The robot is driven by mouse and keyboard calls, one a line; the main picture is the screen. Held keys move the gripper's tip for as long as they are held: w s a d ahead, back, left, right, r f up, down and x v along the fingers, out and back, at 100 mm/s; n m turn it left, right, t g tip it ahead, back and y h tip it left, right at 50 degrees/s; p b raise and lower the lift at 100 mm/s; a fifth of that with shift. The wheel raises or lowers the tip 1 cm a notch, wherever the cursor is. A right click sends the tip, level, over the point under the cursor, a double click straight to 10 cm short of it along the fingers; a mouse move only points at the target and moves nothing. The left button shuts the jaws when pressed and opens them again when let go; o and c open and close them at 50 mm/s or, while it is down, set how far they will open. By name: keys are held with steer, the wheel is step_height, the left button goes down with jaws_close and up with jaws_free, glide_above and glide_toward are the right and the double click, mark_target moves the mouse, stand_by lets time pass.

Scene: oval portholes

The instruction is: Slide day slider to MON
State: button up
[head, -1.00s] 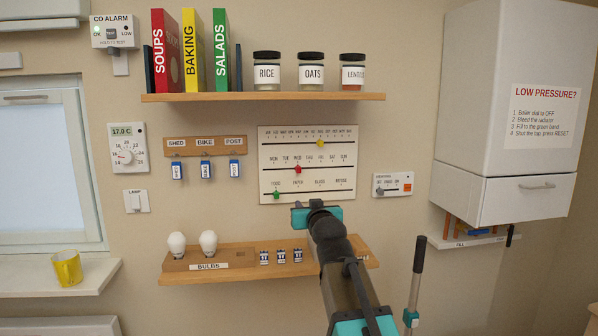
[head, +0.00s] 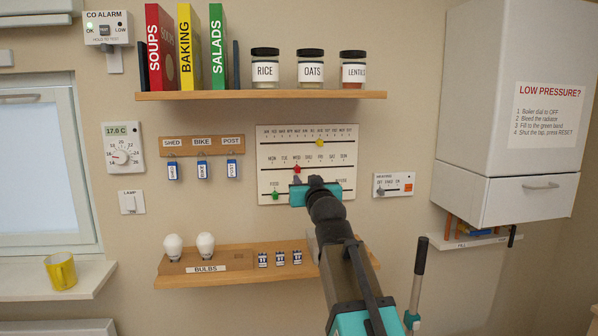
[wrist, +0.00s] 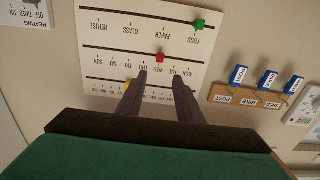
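The day slider is a red knob (head: 297,170) on the middle track of a white board (head: 348,190). It sits at the WED mark, two marks right of MON. The red knob also shows in the wrist view (wrist: 160,57), where the board (wrist: 118,32) appears upside down. My gripper (head: 306,181) is just below the red knob in the head view. In the wrist view its two fingers (wrist: 159,76) are apart with nothing between them. The knob lies just beyond the fingertips, in line with the gap; I see no contact.
A yellow knob (head: 320,143) is on the top track and a green knob (head: 275,195) on the bottom track. A shelf (head: 260,95) with books and jars is above; a bulb shelf (head: 235,275) is below. A small switch panel (head: 394,185) is at right.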

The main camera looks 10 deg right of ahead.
mark_target(298, 169)
steer(key=shift+w+p, duration=1.5)
steer(key=shift+w, duration=4.9)
steer(key=shift+c, duration=0.5)
jaws_close()
